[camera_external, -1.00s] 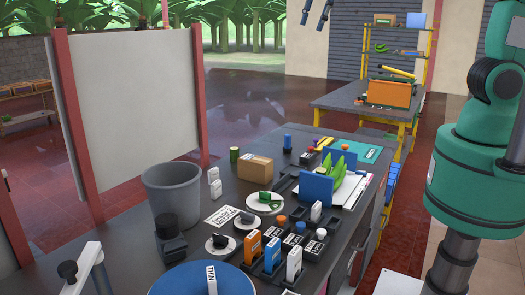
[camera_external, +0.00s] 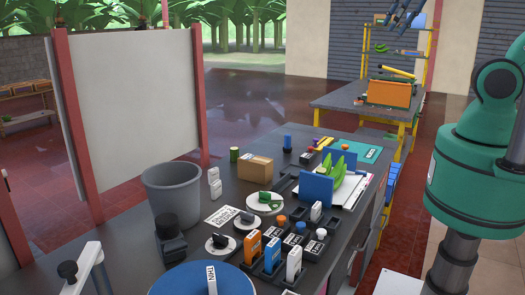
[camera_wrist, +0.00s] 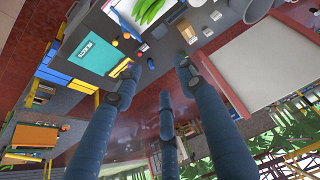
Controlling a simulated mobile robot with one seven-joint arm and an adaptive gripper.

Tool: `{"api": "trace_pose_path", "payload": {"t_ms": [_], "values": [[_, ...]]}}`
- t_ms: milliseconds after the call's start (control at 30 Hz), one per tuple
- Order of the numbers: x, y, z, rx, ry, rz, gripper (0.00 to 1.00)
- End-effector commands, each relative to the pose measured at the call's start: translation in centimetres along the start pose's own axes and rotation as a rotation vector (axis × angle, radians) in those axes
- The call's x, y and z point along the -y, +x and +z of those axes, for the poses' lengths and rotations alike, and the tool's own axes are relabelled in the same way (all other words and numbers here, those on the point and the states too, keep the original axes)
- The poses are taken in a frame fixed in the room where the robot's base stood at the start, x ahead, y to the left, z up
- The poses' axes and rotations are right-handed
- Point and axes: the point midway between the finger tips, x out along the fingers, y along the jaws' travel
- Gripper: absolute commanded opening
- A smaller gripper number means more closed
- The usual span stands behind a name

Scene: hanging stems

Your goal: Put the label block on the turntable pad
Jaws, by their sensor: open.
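A large blue disc (camera_external: 178,281) lies at the near edge of the bench, cut off by the frame. A white block (camera_external: 212,281) lettered "THIN" stands on it. Other labelled blocks stand nearby: an orange one (camera_external: 252,246), a blue one (camera_external: 272,254) and white ones (camera_external: 294,263). I cannot tell which is the label block, or for certain that the blue disc is the turntable. My gripper (camera_external: 404,16) is at the top right, high and far from these blocks. In the wrist view my gripper (camera_wrist: 160,82) has its blue fingers spread, with nothing between them.
Small round plates (camera_external: 220,246) and dark trays stand among the blocks. A grey bin (camera_external: 172,188), cardboard box (camera_external: 255,168) and blue holder (camera_external: 316,189) with green fruit share the bench. A white panel (camera_external: 135,110) stands behind. An orange crate (camera_external: 388,93) sits on the far table.

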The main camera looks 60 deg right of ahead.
Motion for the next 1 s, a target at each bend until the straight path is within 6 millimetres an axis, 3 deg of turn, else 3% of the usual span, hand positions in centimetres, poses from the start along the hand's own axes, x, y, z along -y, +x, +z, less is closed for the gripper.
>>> {"api": "trace_pose_path", "payload": {"t_ms": [200, 667, 1000], "values": [[-0.8, -0.2, 1.9, -0.014, 0.067, 0.014, 0.4], [-0.8, 0.0, 2.1, -0.015, 0.072, 0.015, 0.4], [-0.7, 3.4, 3.9, -0.015, 0.071, 0.015, 0.4]]}}
